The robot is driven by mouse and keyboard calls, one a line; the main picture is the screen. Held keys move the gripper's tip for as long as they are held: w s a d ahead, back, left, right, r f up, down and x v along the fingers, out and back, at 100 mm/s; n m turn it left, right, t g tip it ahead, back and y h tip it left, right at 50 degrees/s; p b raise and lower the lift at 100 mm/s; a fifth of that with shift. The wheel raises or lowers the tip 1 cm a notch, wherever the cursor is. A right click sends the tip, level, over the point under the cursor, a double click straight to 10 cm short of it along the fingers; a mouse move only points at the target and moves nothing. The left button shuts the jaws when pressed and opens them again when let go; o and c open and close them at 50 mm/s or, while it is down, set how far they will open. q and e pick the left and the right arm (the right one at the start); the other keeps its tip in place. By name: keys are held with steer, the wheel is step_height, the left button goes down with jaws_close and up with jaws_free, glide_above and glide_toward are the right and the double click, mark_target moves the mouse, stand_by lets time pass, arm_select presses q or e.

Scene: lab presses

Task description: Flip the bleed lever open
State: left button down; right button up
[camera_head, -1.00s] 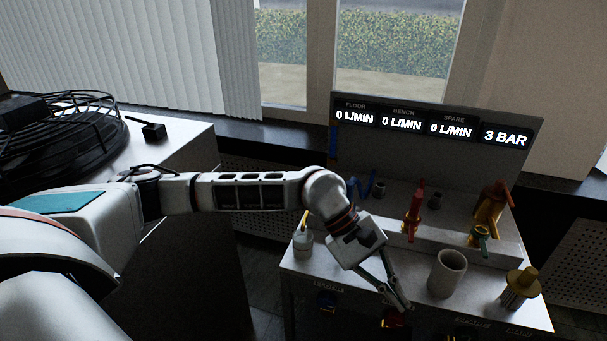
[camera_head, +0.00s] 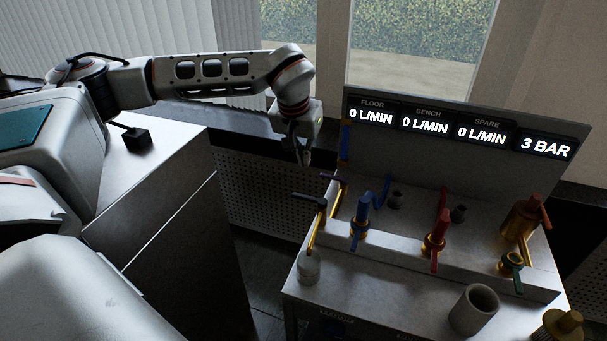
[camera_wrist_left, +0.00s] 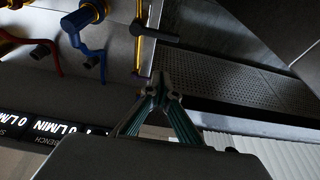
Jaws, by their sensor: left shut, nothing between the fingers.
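A black lever (camera_head: 308,199) sits on a thin brass pipe at the left end of the panel bench, above a white bottle (camera_head: 309,266). No readable label names the bleed lever. The black lever also shows in the wrist view (camera_wrist_left: 157,34), across the brass pipe (camera_wrist_left: 146,52). A purple handle (camera_head: 333,178) is just behind it. My left gripper (camera_head: 304,160) points down behind and above these handles, near the bench's left end. Its fingers are shut and empty; in the wrist view the fingertips (camera_wrist_left: 159,78) are apart from the black lever.
A blue valve (camera_head: 361,215), a red valve (camera_head: 436,240) and a green handle (camera_head: 512,260) stand farther right. A grey cup (camera_head: 474,310) is at the front. The display panel (camera_head: 455,160) rises behind. A white cabinet (camera_head: 165,185) stands left, with a gap between.

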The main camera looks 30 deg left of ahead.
mark_target(309, 200)
arm_select(q)
step_height(309, 200, down, 9)
steer(key=shift+s, duration=0.2)
arm_select(e)
steer(key=shift+s+f, duration=0.1)
steer(key=shift+f, duration=0.4)
stand_by(0.6)
